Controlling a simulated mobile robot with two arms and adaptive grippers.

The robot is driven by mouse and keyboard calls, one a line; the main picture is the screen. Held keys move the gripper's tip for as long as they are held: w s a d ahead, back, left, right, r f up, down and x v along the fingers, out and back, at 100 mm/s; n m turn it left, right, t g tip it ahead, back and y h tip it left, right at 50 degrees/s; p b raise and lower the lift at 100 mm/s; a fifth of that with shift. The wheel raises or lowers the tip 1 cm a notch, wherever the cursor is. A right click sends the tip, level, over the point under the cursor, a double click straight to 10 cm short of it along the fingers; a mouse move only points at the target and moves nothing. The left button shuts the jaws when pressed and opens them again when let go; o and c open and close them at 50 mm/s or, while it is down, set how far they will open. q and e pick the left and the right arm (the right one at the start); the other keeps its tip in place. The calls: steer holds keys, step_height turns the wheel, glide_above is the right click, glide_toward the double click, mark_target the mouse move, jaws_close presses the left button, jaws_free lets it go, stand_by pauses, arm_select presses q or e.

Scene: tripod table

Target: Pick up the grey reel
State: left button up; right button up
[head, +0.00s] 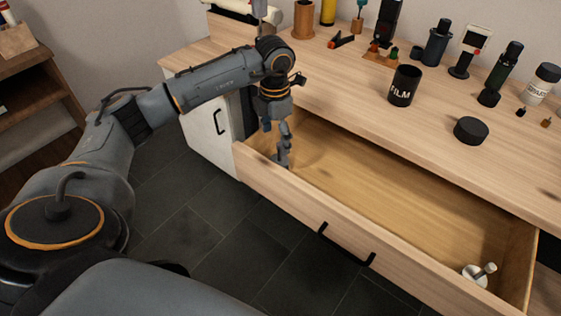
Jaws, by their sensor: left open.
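A small pale grey object (474,277), a round disc with a short stub pointing up to the right, lies in the right front corner of the open drawer (390,205). It looks like the grey reel, but it is too small to be certain. My left gripper (280,152) is open and empty, pointing down at the left end of the drawer, far to the left of the pale object. Part of its fingers overlaps the drawer's front wall in the picture, so its exact depth is hard to tell. My right gripper is not in view.
The drawer is otherwise bare, with its front wall and black handle (345,245) facing me. On the worktop (340,85) above stand a black FILM cup (404,86), a black round lid (471,131) and several bottles. The worktop edge overhangs the drawer's back.

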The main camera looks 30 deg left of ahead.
mark_target(279, 160)
arm_select(q)
step_height(279, 160, down, 4)
steer(key=shift+w+r, duration=0.1)
steer(key=shift+r, duration=0.05)
steer(key=f, duration=0.5)
steer(key=shift+w+d+f+b, duration=0.1)
steer(key=shift+w+d+b, duration=0.15)
steer(key=shift+d+b, duration=0.05)
steer(key=c, duration=1.2)
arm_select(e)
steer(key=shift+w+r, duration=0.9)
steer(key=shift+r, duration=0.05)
